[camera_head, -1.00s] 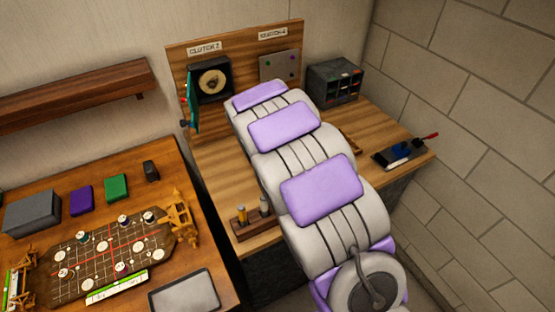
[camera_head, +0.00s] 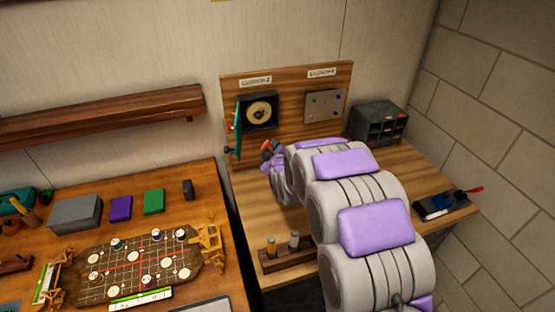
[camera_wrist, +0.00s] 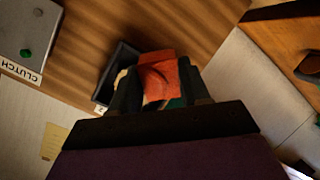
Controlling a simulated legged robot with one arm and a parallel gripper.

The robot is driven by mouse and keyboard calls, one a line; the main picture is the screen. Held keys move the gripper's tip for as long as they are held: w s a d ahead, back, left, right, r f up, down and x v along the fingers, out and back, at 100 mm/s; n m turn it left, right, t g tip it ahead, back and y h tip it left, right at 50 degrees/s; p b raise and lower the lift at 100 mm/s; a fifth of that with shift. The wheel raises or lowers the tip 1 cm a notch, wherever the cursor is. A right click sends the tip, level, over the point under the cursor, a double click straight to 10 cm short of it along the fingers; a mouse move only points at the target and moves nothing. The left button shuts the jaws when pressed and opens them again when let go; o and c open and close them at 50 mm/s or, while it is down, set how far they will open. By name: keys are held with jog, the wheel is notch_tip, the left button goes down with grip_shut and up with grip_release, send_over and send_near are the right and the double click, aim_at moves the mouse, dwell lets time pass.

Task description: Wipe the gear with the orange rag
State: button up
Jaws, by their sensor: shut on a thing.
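The orange rag (camera_wrist: 160,75) is between the two fingers of my gripper (camera_wrist: 158,92) in the wrist view. My gripper is shut on it. In the head view my gripper (camera_head: 270,150) is low in front of the backboard, with a bit of orange showing at its tip. The pale round gear (camera_head: 261,111) sits in an open black housing (camera_head: 275,124) on the backboard, with its teal door swung open to the left. My gripper is below the gear in the head view. In the wrist view the rag covers much of the black housing (camera_wrist: 104,88).
A metal panel (camera_head: 326,105) with coloured buttons is right of the housing. A dark drawer box (camera_head: 378,122) stands at the back right. A wooden holder (camera_head: 285,257) with upright tools is at the front left. A second table (camera_head: 215,285) holds a car chassis.

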jog(key=w+a+r+t+y, duration=0.2)
jog(key=a+r+t, duration=0.1)
jog(key=r, duration=0.3)
jog(key=shift+a+r+n, duration=0.25)
jog(key=shift+a+n, duration=0.15)
jog(key=shift+a, duration=0.35)
jog(key=shift+x, duration=2.05)
jog(key=shift+w+f+p, duration=0.1)
jog(key=shift+w+p, duration=0.2)
jog(key=shift+w, duration=0.05)
